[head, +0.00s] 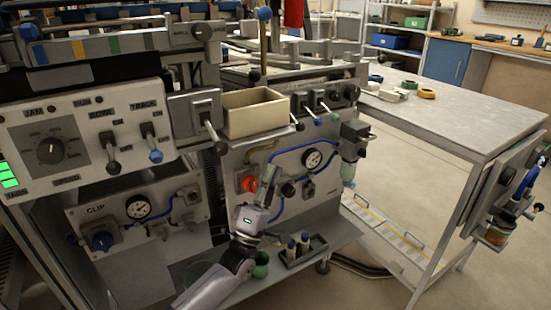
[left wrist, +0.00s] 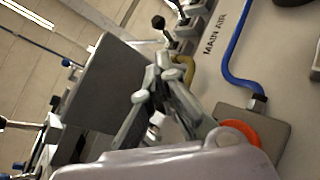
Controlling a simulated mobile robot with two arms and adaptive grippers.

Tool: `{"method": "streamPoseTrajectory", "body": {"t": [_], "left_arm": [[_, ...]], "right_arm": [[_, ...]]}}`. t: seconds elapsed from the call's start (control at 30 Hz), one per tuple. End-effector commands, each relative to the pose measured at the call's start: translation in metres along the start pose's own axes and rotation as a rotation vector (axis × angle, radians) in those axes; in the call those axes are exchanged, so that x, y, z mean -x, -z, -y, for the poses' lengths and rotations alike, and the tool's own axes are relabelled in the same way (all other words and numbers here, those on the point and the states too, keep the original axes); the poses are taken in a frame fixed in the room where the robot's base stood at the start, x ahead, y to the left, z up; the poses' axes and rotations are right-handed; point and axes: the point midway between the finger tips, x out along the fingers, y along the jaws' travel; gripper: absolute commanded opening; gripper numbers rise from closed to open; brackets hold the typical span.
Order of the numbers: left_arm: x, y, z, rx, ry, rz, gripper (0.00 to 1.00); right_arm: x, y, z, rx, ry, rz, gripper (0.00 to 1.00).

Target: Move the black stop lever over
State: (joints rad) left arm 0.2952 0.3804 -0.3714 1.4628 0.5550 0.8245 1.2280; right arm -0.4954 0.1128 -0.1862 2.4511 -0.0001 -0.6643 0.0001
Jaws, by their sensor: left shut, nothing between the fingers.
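A row of small levers sits on the upper edge of the machine at the centre. I cannot read a "stop" label on any lever. My left gripper (head: 270,168) points up in front of the main air panel, below the lever row. Its fingers (left wrist: 160,62) meet and hold nothing. My right gripper is not in view.
The cream open bin (head: 262,112) overhangs above left of my gripper. The red-orange knob (head: 249,184), gauge (head: 312,158) and blue hose (left wrist: 232,60) are close by. A small black tray (head: 302,255) with bottles sits below. The grey table (head: 460,115) at right has bare room.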

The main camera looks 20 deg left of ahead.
Motion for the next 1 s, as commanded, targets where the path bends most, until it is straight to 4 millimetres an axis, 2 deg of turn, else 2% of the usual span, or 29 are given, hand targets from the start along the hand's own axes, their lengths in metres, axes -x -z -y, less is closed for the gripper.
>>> {"method": "streamPoseTrajectory", "body": {"t": [0.3, 0.5, 0.67, 1.0], "left_arm": [[-0.058, 0.000, -0.001, -0.001, -0.003, -0.001, 0.00], [-0.082, 0.000, 0.000, -0.001, -0.001, -0.001, 0.00], [-0.089, 0.000, 0.000, 0.000, 0.002, 0.000, 0.00], [-0.089, 0.000, 0.000, 0.000, 0.002, -0.001, 0.00]], "right_arm": [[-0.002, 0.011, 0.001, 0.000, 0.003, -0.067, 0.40], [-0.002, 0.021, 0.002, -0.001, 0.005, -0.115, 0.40], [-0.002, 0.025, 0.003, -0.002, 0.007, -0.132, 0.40], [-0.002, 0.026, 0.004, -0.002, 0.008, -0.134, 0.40]]}}
